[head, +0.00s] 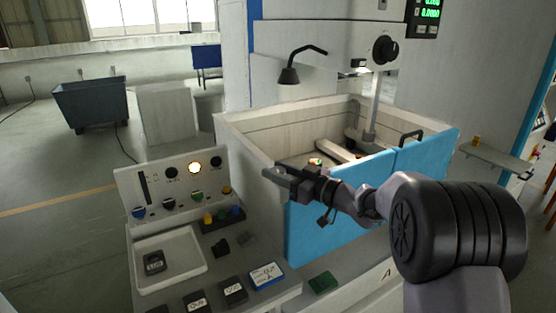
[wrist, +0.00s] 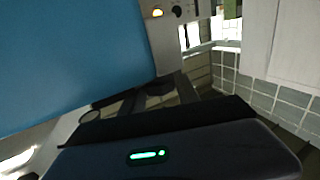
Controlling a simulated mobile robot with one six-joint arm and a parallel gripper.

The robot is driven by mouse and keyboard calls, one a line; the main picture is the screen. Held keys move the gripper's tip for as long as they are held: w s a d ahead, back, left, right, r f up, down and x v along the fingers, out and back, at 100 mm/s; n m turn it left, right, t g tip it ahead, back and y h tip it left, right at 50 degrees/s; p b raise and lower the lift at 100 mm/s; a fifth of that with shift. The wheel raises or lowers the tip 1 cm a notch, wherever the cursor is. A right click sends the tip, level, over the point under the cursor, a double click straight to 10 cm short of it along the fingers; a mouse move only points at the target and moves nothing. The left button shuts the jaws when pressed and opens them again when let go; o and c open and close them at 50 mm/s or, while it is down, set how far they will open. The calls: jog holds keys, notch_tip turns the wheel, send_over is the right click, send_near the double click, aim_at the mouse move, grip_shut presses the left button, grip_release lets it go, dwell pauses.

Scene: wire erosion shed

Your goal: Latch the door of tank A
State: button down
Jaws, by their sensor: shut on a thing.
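The blue door of tank A (head: 340,228) stands upright across the front of the pale tank (head: 245,122), with a black handle (head: 411,138) on the top edge of its right part. The letter A shows on the base below. My gripper (head: 276,174) is at the door's upper left corner, shut on a small part that its fingers mostly hide; I cannot tell the latch's position. A small dark fitting (head: 325,218) shows on the door front below my wrist. In the wrist view the blue door (wrist: 70,60) fills the upper left, and the dark gripper body covers the bottom.
A control panel (head: 182,178) with knobs and a lit lamp stands left of the tank. A white tray (head: 190,245) and several dark blocks lie on the counter before it. A lamp (head: 290,75) hangs over the tank. A grey bin (head: 90,102) stands far left; the floor there is clear.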

jog(key=shift+r+n+g+y+p, duration=0.2)
jog(key=shift+n+g+y+p, duration=0.1)
jog(key=shift+n+g+p, duration=0.15)
jog(key=c, duration=0.9)
grip_release()
jog(key=shift+f, duration=0.1)
